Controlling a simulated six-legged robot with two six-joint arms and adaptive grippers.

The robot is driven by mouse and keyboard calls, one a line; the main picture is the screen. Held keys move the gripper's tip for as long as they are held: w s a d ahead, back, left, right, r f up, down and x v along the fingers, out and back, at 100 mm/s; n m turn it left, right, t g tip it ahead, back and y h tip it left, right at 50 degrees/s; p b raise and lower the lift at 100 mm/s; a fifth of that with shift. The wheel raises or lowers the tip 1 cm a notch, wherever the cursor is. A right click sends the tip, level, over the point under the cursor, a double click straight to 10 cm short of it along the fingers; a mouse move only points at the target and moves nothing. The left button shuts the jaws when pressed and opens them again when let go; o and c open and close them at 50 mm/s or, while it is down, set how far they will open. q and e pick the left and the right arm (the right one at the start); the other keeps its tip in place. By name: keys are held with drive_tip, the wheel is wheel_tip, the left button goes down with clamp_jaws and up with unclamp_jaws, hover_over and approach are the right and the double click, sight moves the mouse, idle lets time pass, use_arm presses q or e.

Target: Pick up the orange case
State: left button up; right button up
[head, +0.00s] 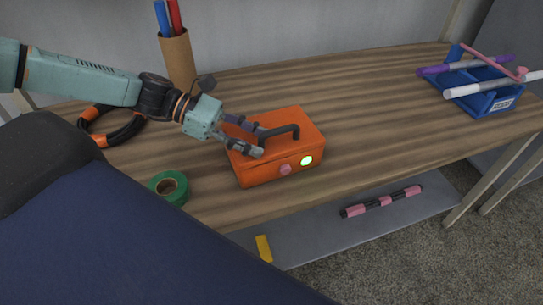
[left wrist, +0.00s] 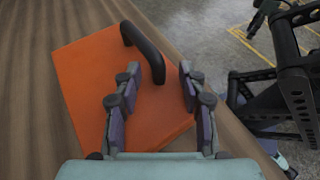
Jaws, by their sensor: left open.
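The orange case (head: 260,170) sits on the wooden table, with a black arched handle (head: 280,131) on its top and a lit green round spot and a pink one on its front side. My left gripper (head: 262,141) is over the left part of the case top, pointing at the handle. In the left wrist view, the case (left wrist: 85,85) lies below the open fingers (left wrist: 158,88), and the black handle (left wrist: 145,50) reaches from above into the space between the fingertips. I cannot tell whether the fingers touch it. My right gripper is not in view.
On the wooden table (head: 350,115) are a green tape roll (head: 168,188), a black and orange ring (head: 113,130), a cardboard tube (head: 178,62) with red and blue sticks, and a blue holder (head: 485,92) with rods. A pink and black rod (head: 382,201) lies on the lower shelf.

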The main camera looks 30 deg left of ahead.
use_arm(q)
drive_tip(key=shift+w+d, duration=0.2)
drive_tip(key=shift+d, duration=0.05)
drive_tip(key=shift+s, duration=0.1)
drive_tip(key=c, duration=0.4)
clamp_jaws()
